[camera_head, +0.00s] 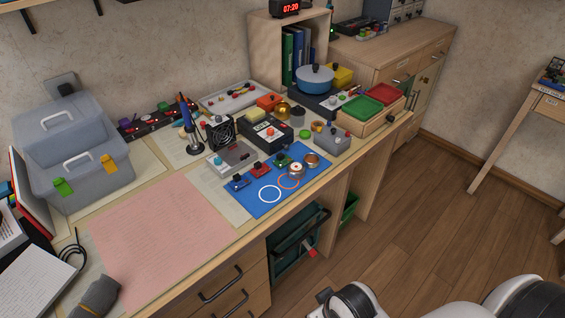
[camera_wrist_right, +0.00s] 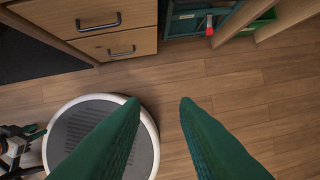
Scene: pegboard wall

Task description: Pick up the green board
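The green board (camera_head: 282,161) is a small board with dark parts on it. It lies on the blue mat (camera_head: 247,207) on the workbench, in a row with a red board (camera_head: 260,171) and a blue board (camera_head: 239,183). My right gripper (camera_wrist_right: 160,102) shows in the right wrist view with its two green fingers apart and nothing between them. It points down over the floor in front of the drawers, away from the mat.
Several small cups and rings lie on the mat's right part, close to the green board. A grey box (camera_head: 333,144) with knobs stands behind them. A soldering iron (camera_head: 188,125) and a fan (camera_head: 219,132) stand further left. The pink mat (camera_head: 160,240) is bare.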

